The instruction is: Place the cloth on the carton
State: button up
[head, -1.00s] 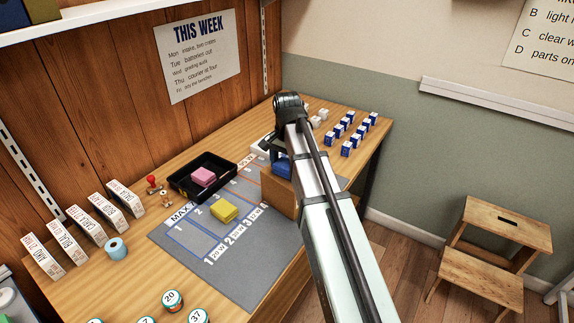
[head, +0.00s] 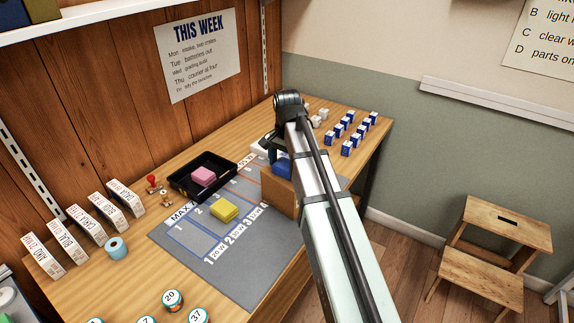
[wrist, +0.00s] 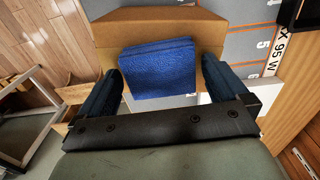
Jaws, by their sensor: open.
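The blue folded cloth (wrist: 158,68) lies on top of the brown cardboard carton (wrist: 160,24) in the wrist view, close to the edge nearest my gripper. My gripper (wrist: 160,82) is open, with one dark blue-padded finger on each side of the cloth and a gap to it on both sides. In the head view my arm hides most of the gripper. A blue patch of the cloth (head: 283,166) and the side of the carton (head: 279,194) show left of the arm. Whether the fingers touch the carton cannot be told.
White boxes (head: 60,256) and numbered tins (head: 172,299) stand left and front; small blue-and-white boxes (head: 347,148) stand at the back right.

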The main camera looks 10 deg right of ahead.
aim_at(287, 164)
notch_tip(287, 164, up, 11)
jog(key=shift+r, duration=0.2)
dwell(0.3)
